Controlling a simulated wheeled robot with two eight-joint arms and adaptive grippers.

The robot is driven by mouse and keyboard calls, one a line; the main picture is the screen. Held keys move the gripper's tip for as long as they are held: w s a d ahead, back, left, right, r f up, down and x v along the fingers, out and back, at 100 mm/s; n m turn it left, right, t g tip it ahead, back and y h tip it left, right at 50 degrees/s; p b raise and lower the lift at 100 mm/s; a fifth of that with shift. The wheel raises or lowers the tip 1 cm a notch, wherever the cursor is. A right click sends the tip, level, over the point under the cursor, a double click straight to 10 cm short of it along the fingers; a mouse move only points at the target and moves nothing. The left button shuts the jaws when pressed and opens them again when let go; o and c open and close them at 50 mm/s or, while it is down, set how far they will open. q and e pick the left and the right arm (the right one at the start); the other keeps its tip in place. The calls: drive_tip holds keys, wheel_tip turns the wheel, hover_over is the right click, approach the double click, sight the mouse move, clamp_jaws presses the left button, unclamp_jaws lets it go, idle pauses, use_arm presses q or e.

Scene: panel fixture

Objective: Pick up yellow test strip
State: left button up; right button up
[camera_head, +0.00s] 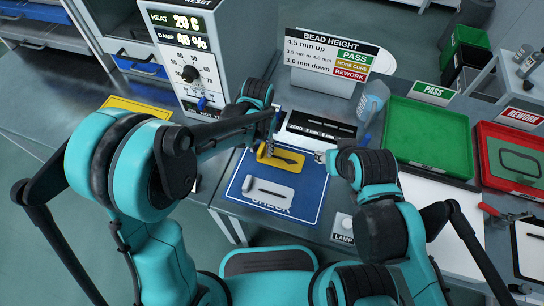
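The yellow test strip (284,158) lies on the blue check mat (311,196), with a dark line along its top face. My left gripper (269,146) reaches in from the left, and its fingertips are at or just above the strip's left end. I cannot tell whether they touch it or how far apart they are. My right gripper (320,156) is to the right of the strip, apart from it, and its fingers are too small to read. A pale grey strip (268,192) lies nearer on the same mat.
A bead height sign (328,60) and a white gauge block (317,128) stand behind the mat, beside a grey-blue bottle (371,103). A heat and damp panel (187,55) stands left. The green tray (430,135) and red tray (512,158) are at right.

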use_arm(q)
clamp_jaws()
idle(0.3)
